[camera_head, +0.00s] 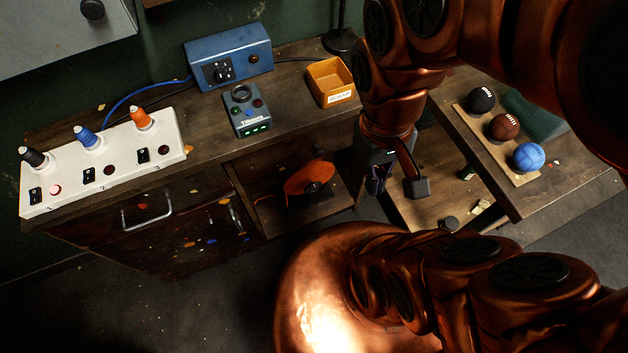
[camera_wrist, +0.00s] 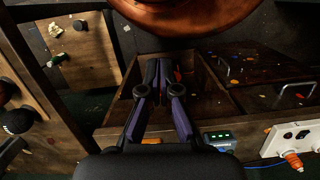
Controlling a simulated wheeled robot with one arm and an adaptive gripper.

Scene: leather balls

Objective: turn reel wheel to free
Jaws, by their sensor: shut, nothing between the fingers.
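The reel wheel (camera_head: 310,178) is an orange disc with a dark hub, in the open drawer (camera_head: 330,199) under the bench. My gripper (camera_head: 376,186) is to the right of the reel in the head view, apart from it in that picture. In the wrist view my gripper (camera_wrist: 160,72) points over the drawer with its fingers together and nothing between them. Only a sliver of orange shows beside the fingertips there; the fingers hide the rest of the reel. I cannot tell whether they touch it.
On the bench stand a white switch panel (camera_head: 105,172) with three coloured spools, a blue power box (camera_head: 252,50), a small control box (camera_head: 247,112) and a yellow bin (camera_head: 322,88). Three balls sit on a board (camera_head: 463,110) at right. My arm crosses the right side.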

